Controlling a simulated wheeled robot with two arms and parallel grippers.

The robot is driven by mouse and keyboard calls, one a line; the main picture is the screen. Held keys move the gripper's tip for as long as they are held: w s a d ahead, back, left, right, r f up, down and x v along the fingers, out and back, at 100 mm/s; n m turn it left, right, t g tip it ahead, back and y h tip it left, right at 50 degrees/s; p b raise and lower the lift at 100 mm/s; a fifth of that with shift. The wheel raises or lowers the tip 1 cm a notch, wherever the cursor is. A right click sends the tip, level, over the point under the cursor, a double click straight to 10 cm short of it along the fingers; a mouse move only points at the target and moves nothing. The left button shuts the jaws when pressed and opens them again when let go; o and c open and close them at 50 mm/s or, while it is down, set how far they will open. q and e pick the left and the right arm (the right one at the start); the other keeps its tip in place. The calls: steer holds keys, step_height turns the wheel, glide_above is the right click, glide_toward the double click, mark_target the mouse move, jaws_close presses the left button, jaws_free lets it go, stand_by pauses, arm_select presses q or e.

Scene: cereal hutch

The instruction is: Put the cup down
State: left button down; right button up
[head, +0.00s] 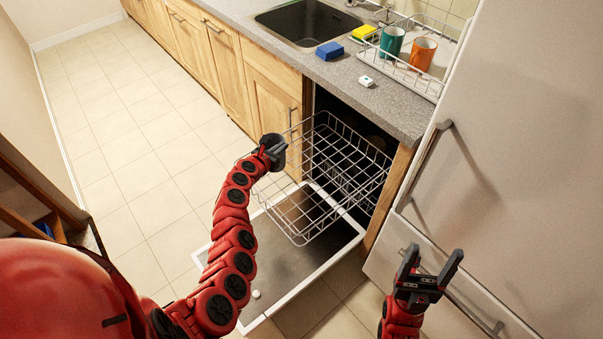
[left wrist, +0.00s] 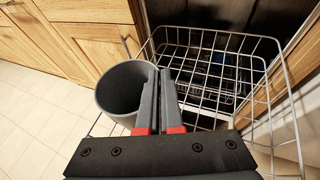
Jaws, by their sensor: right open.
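A grey cup (left wrist: 122,86) is at the left of the fingers in the left wrist view, its round opening facing the camera. My left gripper (left wrist: 161,76) is nearly closed, with the cup's right wall at its fingers. In the head view the cup (head: 278,156) is a small dark shape at the end of my left arm, by the left side of the pulled-out wire dishwasher rack (head: 318,128). The rack also shows in the left wrist view (left wrist: 283,85). My right gripper (head: 431,268) is open and empty in front of the fridge.
The dishwasher door (head: 335,243) lies open below the rack, with a small white piece (head: 256,294) on it.

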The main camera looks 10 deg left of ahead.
arm_select(q)
step_height(320, 180, down, 8)
steer(key=b, duration=0.3)
steer(key=shift+b, duration=0.35)
steer(key=shift+f, duration=0.1)
steer(key=shift+f, duration=0.15)
steer(key=c, duration=1.1)
jaws_free()
